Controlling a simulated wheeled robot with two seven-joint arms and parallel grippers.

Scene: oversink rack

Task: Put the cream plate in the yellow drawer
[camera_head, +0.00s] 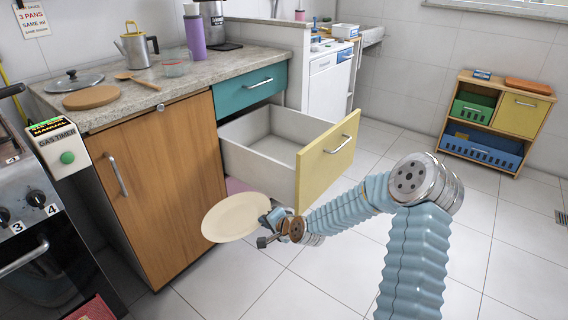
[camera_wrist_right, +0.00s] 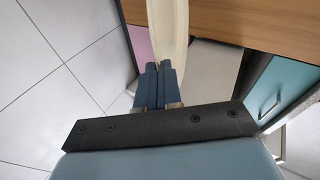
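The cream plate (camera_head: 236,217) is held in my right gripper (camera_head: 270,220), in front of the counter and below the drawer's top edge. In the right wrist view the plate (camera_wrist_right: 168,30) shows edge-on, with the fingers (camera_wrist_right: 158,82) closed on its rim. The yellow drawer (camera_head: 326,160) is pulled open below a teal drawer. Its white inside (camera_head: 262,146) looks empty where I can see it. The plate is outside the drawer, to the left of its yellow front in the head view. My left gripper is not in view.
The wooden cabinet door (camera_head: 165,180) is shut. The teal drawer (camera_head: 250,85) above is shut. A stove (camera_head: 35,230) stands at the left. A small shelf (camera_head: 497,115) with bins stands at the back right. Tiled floor lies open between.

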